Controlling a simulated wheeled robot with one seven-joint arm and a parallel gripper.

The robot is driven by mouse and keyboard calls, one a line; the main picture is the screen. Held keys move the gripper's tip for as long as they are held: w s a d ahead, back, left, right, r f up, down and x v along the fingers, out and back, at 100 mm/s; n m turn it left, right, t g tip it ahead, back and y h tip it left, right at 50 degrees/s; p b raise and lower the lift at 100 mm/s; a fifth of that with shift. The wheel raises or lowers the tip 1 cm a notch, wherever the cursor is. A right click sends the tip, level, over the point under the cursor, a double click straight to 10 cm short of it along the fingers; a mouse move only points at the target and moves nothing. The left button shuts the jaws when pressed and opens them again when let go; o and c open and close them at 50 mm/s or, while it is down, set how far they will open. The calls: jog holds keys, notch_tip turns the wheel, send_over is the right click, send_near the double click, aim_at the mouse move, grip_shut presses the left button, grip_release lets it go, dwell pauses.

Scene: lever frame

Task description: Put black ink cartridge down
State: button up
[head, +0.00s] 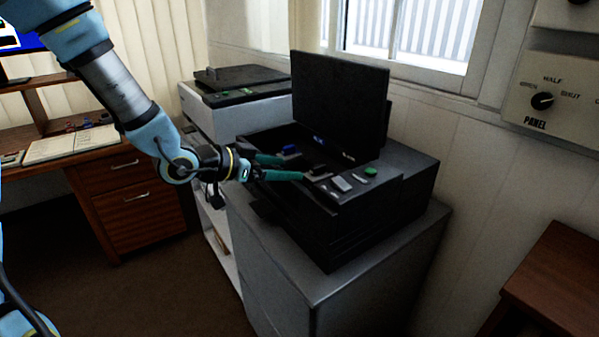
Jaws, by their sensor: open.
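My gripper (292,167) is open, with two teal fingers reaching right over the front left part of a black printer (385,208). A small dark block (318,170) sits on the printer just beyond the fingertips. It looks like the black ink cartridge, but it is dark on dark and hard to make out. I cannot tell whether the fingers touch it. The printer's lid (338,100) is raised upright.
The printer stands on a grey cabinet (320,285). A grey button (341,184) and a green button (371,170) are on its front. A second, white-bodied printer (222,118) stands behind left. A wooden desk (130,195) is left, a brown table (560,275) right.

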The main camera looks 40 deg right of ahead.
jog(key=shift+v, duration=1.6)
jog(key=w+a+f+n+t+y, duration=0.2)
jog(key=w+a+n+t+y, duration=0.25)
jog(key=a, duration=0.65)
jog(key=w+a+f+n+t+y, duration=0.2)
jog(key=w+a+n+y, duration=0.25)
jog(key=w+a, duration=0.5)
jog(key=s+a+r+n+g+y, duration=0.1)
jog(key=s+a+n, duration=0.3)
jog(key=a, duration=0.4)
jog(key=s+a+r+n+g+y, duration=0.1)
jog(key=s+a+n+g+y, duration=0.2)
jog(key=s+a, duration=0.3)
jog(key=a+n, duration=0.1)
jog(key=a, duration=0.2)
jog(key=shift+s+a+r, duration=0.25)
jog(key=shift+s+a, duration=0.05)
jog(key=shift+s, duration=0.1)
